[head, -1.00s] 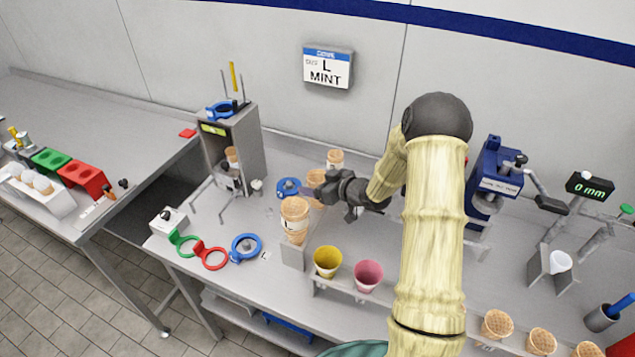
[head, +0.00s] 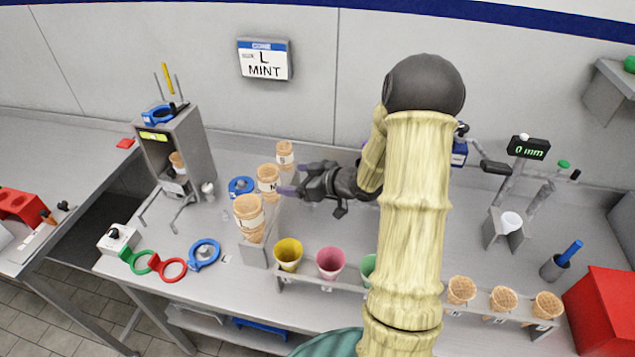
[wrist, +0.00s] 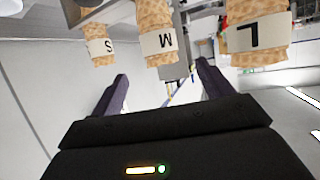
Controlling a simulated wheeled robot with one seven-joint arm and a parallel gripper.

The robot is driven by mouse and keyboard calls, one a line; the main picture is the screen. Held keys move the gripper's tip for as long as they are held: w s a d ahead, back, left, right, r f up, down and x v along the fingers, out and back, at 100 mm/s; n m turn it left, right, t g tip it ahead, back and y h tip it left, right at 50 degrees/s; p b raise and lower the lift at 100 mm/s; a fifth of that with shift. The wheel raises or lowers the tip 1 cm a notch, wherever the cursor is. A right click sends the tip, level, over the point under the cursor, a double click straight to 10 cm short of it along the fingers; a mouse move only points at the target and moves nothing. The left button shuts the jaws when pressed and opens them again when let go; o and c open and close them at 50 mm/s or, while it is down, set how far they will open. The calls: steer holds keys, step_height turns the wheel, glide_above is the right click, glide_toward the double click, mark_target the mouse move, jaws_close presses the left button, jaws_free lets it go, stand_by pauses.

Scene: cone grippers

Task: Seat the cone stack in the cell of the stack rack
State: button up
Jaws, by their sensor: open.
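Three wafer cone stacks with white bands stand in a row in the head view: the L stack (head: 249,215) nearest, the M stack (head: 268,182) in the middle and the S stack (head: 285,154) farthest. A grey rack (head: 257,254) shows under the near stack; its cells are hidden. My gripper (head: 291,183) is open and empty, just right of the M stack. In the wrist view the M stack (wrist: 160,42) is ahead between my two fingers, apart from them. The S stack (wrist: 98,45) is to its left and the L stack (wrist: 257,35) to its right.
A sign (head: 264,60) reads L MINT. A grey dispenser (head: 178,150) stands at left. Coloured rings lie at front left. Yellow (head: 288,253) and pink (head: 330,262) cups and several wafer cones sit along the front rail. A red box (head: 602,305) is at right.

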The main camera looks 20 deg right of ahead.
steer(key=v, duration=0.7)
stand_by(0.5)
steer(key=shift+a+f, duration=0.1)
stand_by(0.4)
steer(key=s+a+m+g+h, duration=0.3)
steer(key=s+a+g+h, duration=0.1)
steer(key=s, duration=0.4)
steer(key=s+a+m+g+h, duration=0.3)
steer(key=s+a+m+g, duration=0.1)
steer(key=s, duration=0.5)
steer(key=shift+a+f+h, duration=0.2)
steer(key=shift+a+h, duration=0.2)
steer(key=shift+a, duration=0.1)
